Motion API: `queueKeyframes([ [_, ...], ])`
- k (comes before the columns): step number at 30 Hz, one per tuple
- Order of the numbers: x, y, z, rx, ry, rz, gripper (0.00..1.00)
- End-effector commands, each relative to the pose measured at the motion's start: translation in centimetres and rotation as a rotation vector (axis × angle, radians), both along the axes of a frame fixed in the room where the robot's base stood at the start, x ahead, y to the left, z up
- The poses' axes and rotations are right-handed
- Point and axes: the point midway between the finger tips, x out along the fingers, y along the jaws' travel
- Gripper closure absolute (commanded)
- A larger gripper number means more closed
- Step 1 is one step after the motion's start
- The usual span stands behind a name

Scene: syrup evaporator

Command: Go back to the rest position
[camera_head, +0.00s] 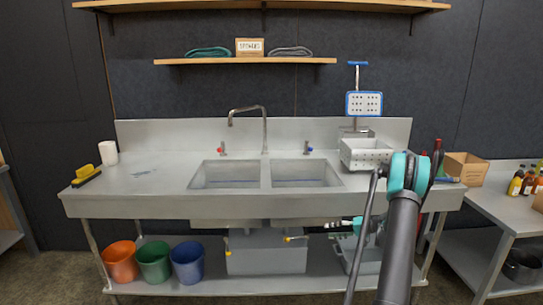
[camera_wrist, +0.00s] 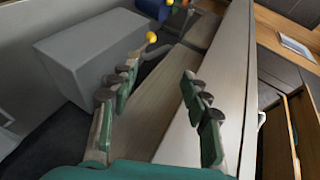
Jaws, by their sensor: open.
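My gripper (camera_wrist: 158,85) is open in the wrist view, with nothing between its two green-padded fingers. In the head view my gripper (camera_head: 318,229) is small and partly hidden by my arm. It points left, just below the front edge of the steel sink table (camera_head: 160,205). A grey box (camera_head: 265,257) with yellow knobs is on the shelf under the sink, near my fingertips. The box also shows at the left of the wrist view (camera_wrist: 85,55), with one yellow knob (camera_wrist: 151,37) beyond my fingers. I cannot tell whether my gripper touches anything.
An orange bucket (camera_head: 120,262), a green bucket (camera_head: 154,262) and a blue bucket (camera_head: 188,261) stand on the lower shelf. A side table (camera_head: 507,212) stands at right.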

Motion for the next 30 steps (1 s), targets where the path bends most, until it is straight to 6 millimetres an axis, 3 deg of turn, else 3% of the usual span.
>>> queueKeyframes([
  [6, -2.4, 3.8, 4.5, -0.141, 0.061, -0.005, 0.53],
  [14, -7.1, 7.4, 8.6, -0.319, 0.109, -0.014, 0.53],
  [21, -13.0, 9.8, 11.3, -0.487, 0.13, -0.022, 0.53],
  [30, -21.6, 11.4, 13.2, -0.698, 0.122, -0.032, 0.53],
])
